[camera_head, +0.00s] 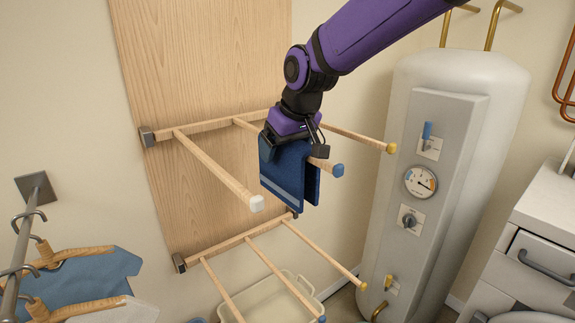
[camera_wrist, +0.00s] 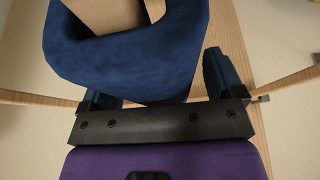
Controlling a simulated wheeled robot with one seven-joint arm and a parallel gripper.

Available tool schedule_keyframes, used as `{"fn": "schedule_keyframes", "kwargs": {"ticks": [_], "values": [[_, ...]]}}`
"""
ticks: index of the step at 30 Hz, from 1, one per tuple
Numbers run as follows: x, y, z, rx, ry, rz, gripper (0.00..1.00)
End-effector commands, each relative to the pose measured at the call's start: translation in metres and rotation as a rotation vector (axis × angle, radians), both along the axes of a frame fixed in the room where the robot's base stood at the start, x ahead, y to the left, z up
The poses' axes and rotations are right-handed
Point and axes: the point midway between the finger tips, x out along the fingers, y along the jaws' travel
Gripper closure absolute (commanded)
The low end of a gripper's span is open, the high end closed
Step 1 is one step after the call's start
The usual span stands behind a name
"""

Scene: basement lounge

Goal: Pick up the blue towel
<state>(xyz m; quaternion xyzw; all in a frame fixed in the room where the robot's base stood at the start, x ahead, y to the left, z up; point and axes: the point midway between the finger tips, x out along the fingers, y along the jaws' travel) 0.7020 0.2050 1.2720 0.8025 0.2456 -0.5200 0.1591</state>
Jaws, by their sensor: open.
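The blue towel (camera_head: 289,173) hangs folded over the blue-tipped middle peg of the upper row on the wooden wall rack. It has a lighter stripe near its lower edge. My gripper (camera_head: 294,146) is right at the towel's top from above, partly hiding it and the peg. In the wrist view the towel (camera_wrist: 140,50) fills the upper middle as a loop around the wooden peg. My gripper's dark fingers (camera_wrist: 155,85) stand apart on either side of the towel's near part. I cannot tell whether either finger touches the cloth.
The white-tipped peg (camera_head: 215,172) is left of the towel, the yellow-tipped peg (camera_head: 360,138) right. Lower pegs (camera_head: 262,258) jut out below, over a pale bin (camera_head: 285,297). A white boiler (camera_head: 455,170) stands at right. Clothes on hangers (camera_head: 85,275) are at lower left.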

Motion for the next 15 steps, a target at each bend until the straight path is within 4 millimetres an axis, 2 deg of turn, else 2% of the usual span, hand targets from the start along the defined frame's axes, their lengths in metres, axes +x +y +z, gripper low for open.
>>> {"fn": "schedule_keyframes", "kwargs": {"ticks": [11, 12, 15], "values": [[-0.0002, -0.0001, -0.0024, -0.001, 0.001, 0.000, 0.13], [-0.0002, 0.0000, -0.0025, -0.001, 0.001, 0.000, 0.17], [-0.0003, 0.0000, -0.0024, -0.001, 0.001, 0.000, 0.40]]}}
